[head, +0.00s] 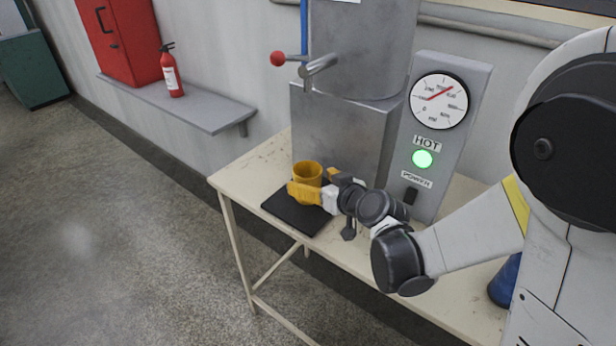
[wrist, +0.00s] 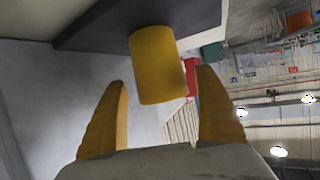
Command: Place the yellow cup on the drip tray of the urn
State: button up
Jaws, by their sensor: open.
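The yellow cup (head: 308,169) is upright with its open rim up, over the black drip tray (head: 278,209) in front of the urn (head: 335,125). Its base is hidden behind a finger, so I cannot tell for sure that it rests on the tray. My gripper (head: 318,184) is at the cup, one yellow finger crossing in front of its lower part. In the wrist view the cup (wrist: 157,70) shows ahead, between the two open, spread fingers (wrist: 160,88), with visible gaps beside it. The urn's tap (head: 318,66) with a red knob is above the cup.
The table (head: 240,174) has free room left of the tray. A gauge panel (head: 445,110) with a lit green lamp stands right of the urn. A blue object (head: 506,281) is at the lower right. A wall shelf (head: 185,108) holds a fire extinguisher (head: 172,77).

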jog(key=s+d+r+m+g+h+p, duration=0.1)
jog(key=s+d+r+m+g+h, duration=0.1)
jog(key=s+d, duration=0.6)
jog(key=s+d+r+m+g+h+p, duration=0.1)
jog(key=s+d+r+m+g+h, duration=0.1)
jog(key=s+d, duration=0.7)
jog(key=s+r+m+h, duration=0.1)
jog(key=s+r+h, duration=0.1)
jog(key=s, duration=0.6)
jog(key=shift+r+m+g+h, duration=0.3)
jog(key=shift+r+g+h, duration=0.1)
jog(key=shift+r, duration=0.25)
